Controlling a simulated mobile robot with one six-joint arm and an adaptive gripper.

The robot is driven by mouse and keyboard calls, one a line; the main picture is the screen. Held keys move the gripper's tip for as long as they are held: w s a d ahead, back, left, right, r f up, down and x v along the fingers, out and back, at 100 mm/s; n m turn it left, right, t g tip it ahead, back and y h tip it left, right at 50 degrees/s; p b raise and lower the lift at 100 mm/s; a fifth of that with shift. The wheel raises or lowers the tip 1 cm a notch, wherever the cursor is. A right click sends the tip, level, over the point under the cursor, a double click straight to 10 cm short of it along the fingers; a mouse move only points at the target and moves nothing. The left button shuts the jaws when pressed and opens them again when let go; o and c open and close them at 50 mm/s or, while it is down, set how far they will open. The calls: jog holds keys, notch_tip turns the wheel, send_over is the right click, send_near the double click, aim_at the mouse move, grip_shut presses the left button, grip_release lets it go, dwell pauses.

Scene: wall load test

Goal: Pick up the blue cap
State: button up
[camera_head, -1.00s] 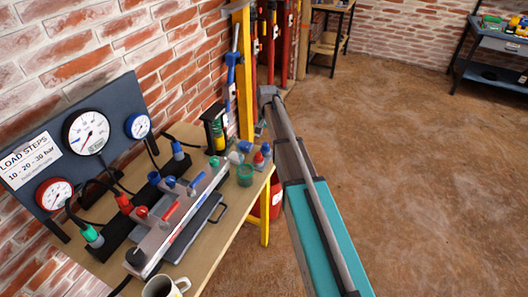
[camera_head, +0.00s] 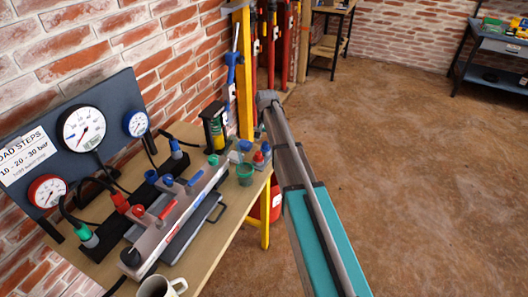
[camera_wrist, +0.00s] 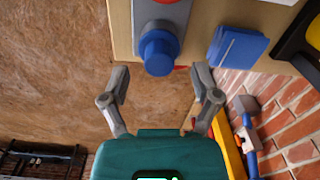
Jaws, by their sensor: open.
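The blue cap (camera_wrist: 158,52) stands on a grey block (camera_wrist: 170,14) at the table edge in the wrist view. My gripper (camera_wrist: 162,80) is open, with its two grey fingers spread to either side below the cap in the picture. Nothing is between the fingertips, and I cannot tell the exact gap to the cap. In the head view a small blue cap (camera_head: 265,147) shows at the table's far right corner, beside a red one. My gripper itself cannot be made out in the head view.
A blue box (camera_wrist: 238,47) lies close beside the block. A yellow post (camera_head: 243,70) stands behind. The floor at right is clear.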

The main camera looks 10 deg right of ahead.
jog(key=shift+f+b, duration=0.65)
jog(key=shift+f, duration=0.3)
jog(key=c, duration=1)
